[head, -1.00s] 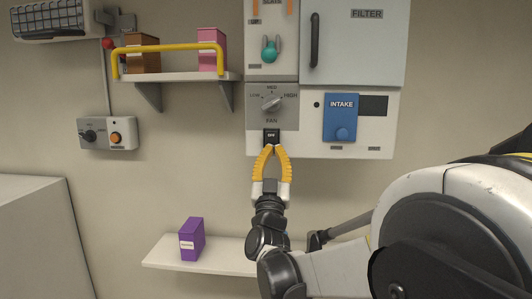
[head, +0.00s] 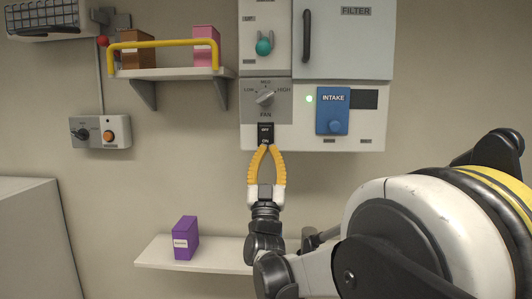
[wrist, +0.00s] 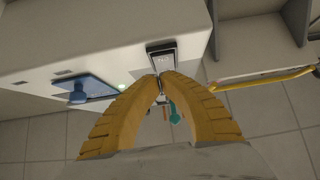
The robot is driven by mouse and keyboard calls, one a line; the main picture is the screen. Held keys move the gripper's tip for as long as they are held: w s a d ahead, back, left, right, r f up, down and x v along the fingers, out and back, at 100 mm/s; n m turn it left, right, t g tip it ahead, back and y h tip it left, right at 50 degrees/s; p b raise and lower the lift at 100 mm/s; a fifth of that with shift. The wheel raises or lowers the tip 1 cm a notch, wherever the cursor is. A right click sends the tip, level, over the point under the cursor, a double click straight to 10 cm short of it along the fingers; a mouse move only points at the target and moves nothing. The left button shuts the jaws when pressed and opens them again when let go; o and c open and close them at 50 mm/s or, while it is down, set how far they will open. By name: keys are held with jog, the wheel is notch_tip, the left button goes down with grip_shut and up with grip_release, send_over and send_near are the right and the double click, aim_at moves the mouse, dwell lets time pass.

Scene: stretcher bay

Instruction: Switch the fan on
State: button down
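The fan panel (head: 281,88) is grey, with a dial (head: 265,98) marked LOW, MED and HIGH; its pointer leans to the upper right. Below it is the black fan switch (head: 265,131), with OFF above and ON below. A small light (head: 309,98) right of the dial glows green; it also shows in the wrist view (wrist: 122,86). My gripper (head: 265,147) is at the lower end of the switch, its yellow fingertips together with nothing between them. In the wrist view, the switch (wrist: 162,59) is just beyond the tips; I cannot tell whether they touch it.
A blue INTAKE cover (head: 332,112) and a FILTER door (head: 343,40) are to the right. A shelf with a yellow rail (head: 165,44) is at the upper left. A lower shelf (head: 215,258) holds a purple box (head: 185,238). The wall around my gripper is clear.

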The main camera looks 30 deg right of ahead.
jog(key=b+v, duration=0.1)
jog(key=v, duration=0.9)
jog(key=shift+f+b, duration=0.3)
jog(key=shift+w, duration=0.1)
jog(key=w+a+f+n+g+y+b, duration=0.1)
jog(key=a+f+n+g+y+b, duration=0.1)
jog(key=a+f+n+y+b, duration=0.45)
jog(key=a+f+n+g+y+b, duration=0.15)
jog(key=a+f+y+b, duration=0.45)
jog(key=f, duration=0.6)
jog(key=s+a+f+g+y+b, duration=0.1)
jog(key=s+f+g+b, duration=0.2)
jog(key=s+f+g, duration=0.3)
jog(key=s+a+f+m+g+y+b, duration=0.1)
jog(key=s+f+g, duration=0.5)
jog(key=s+f, duration=0.9)
notch_tip(320, 180, down, 6)
jog(key=shift+s+a+f+y+b, duration=0.15)
jog(key=shift+s+a+y+b, duration=0.2)
jog(key=shift+a+b, duration=0.55)
